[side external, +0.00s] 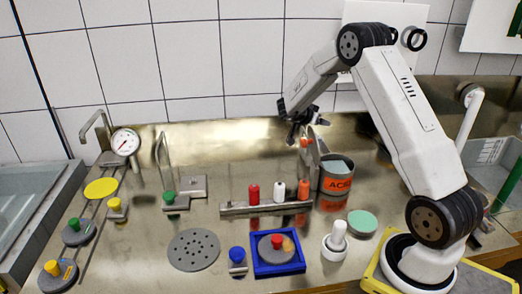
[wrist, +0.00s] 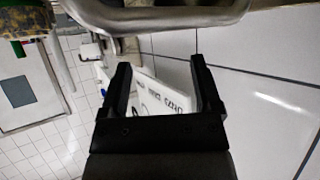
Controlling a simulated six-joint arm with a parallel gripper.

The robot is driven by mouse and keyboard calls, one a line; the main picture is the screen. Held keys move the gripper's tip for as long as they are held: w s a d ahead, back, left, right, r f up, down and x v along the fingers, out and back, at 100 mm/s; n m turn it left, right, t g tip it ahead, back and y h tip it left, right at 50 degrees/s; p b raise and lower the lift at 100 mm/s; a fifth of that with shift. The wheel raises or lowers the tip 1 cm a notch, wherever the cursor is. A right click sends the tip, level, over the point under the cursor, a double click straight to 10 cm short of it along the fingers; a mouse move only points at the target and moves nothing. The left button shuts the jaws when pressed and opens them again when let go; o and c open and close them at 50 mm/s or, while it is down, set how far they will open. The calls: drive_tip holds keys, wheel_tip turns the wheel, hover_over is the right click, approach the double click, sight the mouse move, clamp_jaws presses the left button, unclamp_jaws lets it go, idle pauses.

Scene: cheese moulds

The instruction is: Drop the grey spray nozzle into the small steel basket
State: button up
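My gripper (side external: 293,136) hangs over the back middle of the steel worktop, beside a grey upright piece with orange parts (side external: 311,152). I cannot tell whether they touch. In the wrist view my gripper (wrist: 160,64) has its two black fingers wide apart, with nothing between them. I cannot pick out the grey spray nozzle with certainty in either view. The small steel basket is not clearly identifiable either.
A rail (side external: 235,209) with red, white and orange pieces lies in front. A blue tray (side external: 278,269), white mortar (side external: 335,248) and perforated disc (side external: 194,250) are nearer. Sinks flank the worktop.

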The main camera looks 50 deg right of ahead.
drive_tip(key=shift+a, duration=0.1)
drive_tip(key=v, duration=0.7)
drive_tip(key=shift+a+r, duration=0.15)
drive_tip(key=shift+a, duration=0.15)
drive_tip(key=shift+w, duration=0.15)
idle(0.3)
drive_tip(key=w+a+r+n+t+y, duration=0.2)
drive_tip(key=w+a+r+n+t, duration=0.1)
drive_tip(key=w+a+n+t, duration=0.55)
drive_tip(key=s+a+f+n+t+y, duration=0.25)
drive_tip(key=a+n+t+y, duration=0.2)
drive_tip(key=a, duration=0.65)
drive_tip(key=s+a+f+n+g+y, duration=0.2)
drive_tip(key=s+a+f+n+g, duration=0.1)
drive_tip(key=s, duration=0.7)
drive_tip(key=s+a+f+n+g+y, duration=0.3)
drive_tip(key=s+a+n+g, duration=0.1)
drive_tip(key=s+a, duration=0.4)
drive_tip(key=shift+s+a+g, duration=0.2)
drive_tip(key=shift+s+g, duration=0.3)
drive_tip(key=shift+s, duration=0.65)
